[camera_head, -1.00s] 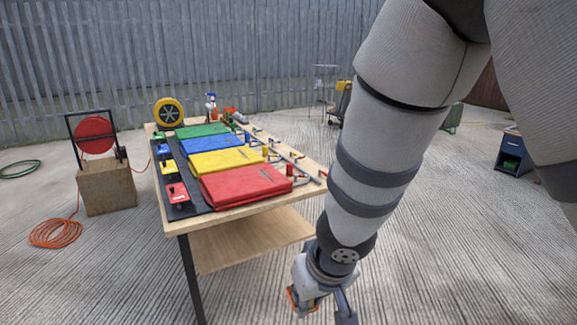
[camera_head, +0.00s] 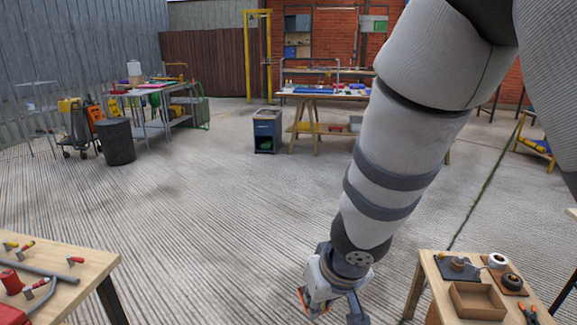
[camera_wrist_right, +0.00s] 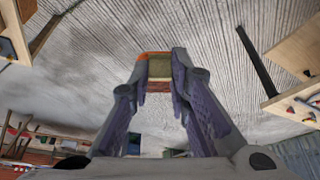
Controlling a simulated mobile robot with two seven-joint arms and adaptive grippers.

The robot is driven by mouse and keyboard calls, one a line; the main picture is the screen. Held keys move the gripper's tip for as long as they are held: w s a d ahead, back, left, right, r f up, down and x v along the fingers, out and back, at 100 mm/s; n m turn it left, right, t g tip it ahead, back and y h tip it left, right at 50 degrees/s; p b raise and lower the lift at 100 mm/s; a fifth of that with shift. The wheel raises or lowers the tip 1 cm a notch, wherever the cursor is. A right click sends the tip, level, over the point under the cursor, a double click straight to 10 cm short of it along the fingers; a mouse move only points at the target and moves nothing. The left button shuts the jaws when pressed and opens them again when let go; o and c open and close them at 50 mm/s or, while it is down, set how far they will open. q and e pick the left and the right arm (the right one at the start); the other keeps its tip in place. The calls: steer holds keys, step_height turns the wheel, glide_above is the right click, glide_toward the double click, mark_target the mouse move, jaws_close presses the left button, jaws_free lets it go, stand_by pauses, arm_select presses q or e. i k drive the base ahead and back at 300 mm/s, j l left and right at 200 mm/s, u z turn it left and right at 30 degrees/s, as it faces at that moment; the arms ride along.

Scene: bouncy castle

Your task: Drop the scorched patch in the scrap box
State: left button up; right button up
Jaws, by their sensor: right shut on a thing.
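My right gripper (camera_head: 335,303) hangs low over the open floor, left of the small wooden table at the bottom right. In the right wrist view, my right gripper (camera_wrist_right: 160,72) is shut on a small patch (camera_wrist_right: 158,66) with an olive-brown face and an orange edge. The patch shows only as a bit of orange at the fingertips in the head view (camera_head: 316,303). An open brown box (camera_head: 478,299), which looks like the scrap box, stands on the table's near left part, right of the gripper. It looks empty. My left gripper is not in view.
The workbench corner (camera_head: 95,265) is at the bottom left. A dark bin (camera_head: 118,142) and blue cabinet (camera_head: 267,131) stand farther off. The floor between is clear.

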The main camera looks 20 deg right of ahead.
mark_target(476, 302)
steer(key=i+l+z, duration=0.2)
steer(key=i+z, duration=0.95)
steer(key=i+j+z, duration=0.15)
steer(key=i+z, duration=0.85)
steer(key=z, duration=0.2)
steer(key=i+j+z, duration=0.15)
steer(key=z, duration=0.25)
steer(key=i, duration=0.1)
